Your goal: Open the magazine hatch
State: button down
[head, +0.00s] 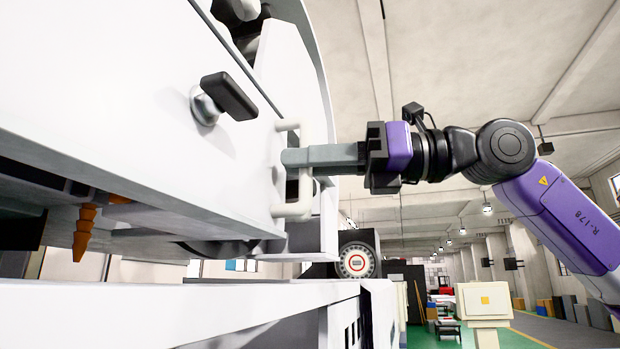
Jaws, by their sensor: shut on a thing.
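The magazine hatch (150,150) is a large white panel on the machine, filling the left of the head view. A pale C-shaped handle (292,209) stands upright near its right edge. A black knob on a metal base (229,96) sits to the left of the handle. My gripper (298,157) comes in from the right with its long grey fingers level. The fingers are shut on the handle's upright bar at about mid-height. The far finger and the exact contact are hidden. I cannot tell whether the hatch is ajar.
A white machine ledge (180,312) runs below the hatch. An orange nozzle (84,232) hangs under the panel at left. Free air lies below my arm, above a distant green floor (425,335).

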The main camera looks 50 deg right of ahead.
jog(key=shift+s+a, duration=0.25)
jog(key=shift+a, duration=0.45)
jog(key=c, duration=1.4)
grip_release()
jog(key=shift+o, duration=0.2)
jog(key=shift+d, duration=0.1)
jog(key=b+v, duration=0.1)
jog(key=v, duration=0.6)
jog(key=shift+s+d+b, duration=0.15)
jog(key=shift+s+b, duration=0.15)
jog(key=shift+s, duration=0.05)
